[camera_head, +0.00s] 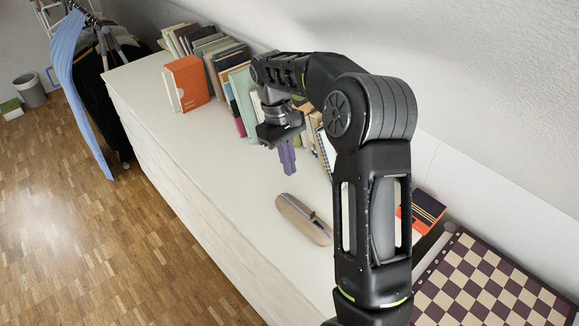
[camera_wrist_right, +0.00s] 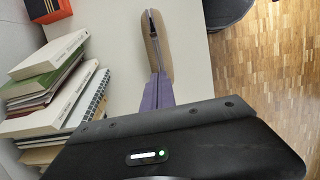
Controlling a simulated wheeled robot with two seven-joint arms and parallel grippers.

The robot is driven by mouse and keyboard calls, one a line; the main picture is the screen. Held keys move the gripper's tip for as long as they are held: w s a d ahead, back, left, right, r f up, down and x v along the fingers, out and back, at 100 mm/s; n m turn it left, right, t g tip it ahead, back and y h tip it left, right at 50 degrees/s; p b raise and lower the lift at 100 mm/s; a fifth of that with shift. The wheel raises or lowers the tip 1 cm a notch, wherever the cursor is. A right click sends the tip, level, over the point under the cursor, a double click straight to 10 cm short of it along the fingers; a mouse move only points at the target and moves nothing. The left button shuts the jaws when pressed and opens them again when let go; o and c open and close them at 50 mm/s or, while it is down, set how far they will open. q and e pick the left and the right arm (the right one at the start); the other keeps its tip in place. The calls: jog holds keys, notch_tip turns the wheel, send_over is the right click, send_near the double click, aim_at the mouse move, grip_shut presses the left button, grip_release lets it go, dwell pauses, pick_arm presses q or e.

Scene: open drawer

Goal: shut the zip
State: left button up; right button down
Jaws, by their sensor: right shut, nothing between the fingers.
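A long tan case (camera_head: 297,217) lies on the white top of the furniture, with a dark slit along its upper side. A small dark and pale detail shows near the middle of the slit; I cannot tell if it is the zip's slider. The case also shows in the right wrist view (camera_wrist_right: 163,47), beyond the fingertips. My right gripper (camera_head: 289,170) has purple fingers pointing down, shut and empty, above the surface and apart from the case in the head view. The fingers also show in the wrist view (camera_wrist_right: 157,80). My left gripper is not in view.
A row of books (camera_head: 222,65) with an orange box file (camera_head: 187,84) stands along the wall. A chessboard (camera_head: 492,285) lies at the lower right. The white top (camera_head: 200,150) is clear left of the case; its front edge drops to a wooden floor.

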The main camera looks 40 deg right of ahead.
aim_at(313, 216)
jog(key=shift+s+d+f, duration=0.1)
jog(key=shift+d, duration=0.05)
jog(key=shift+f, duration=0.1)
jog(key=b+x, duration=0.6)
jog(key=p+x, duration=0.1)
jog(key=x, duration=0.3)
jog(key=shift+s, duration=0.1)
jog(key=s+p, duration=0.1)
jog(key=s, duration=0.2)
jog(key=shift+s+d, duration=0.15)
jog(key=shift+s, duration=0.25)
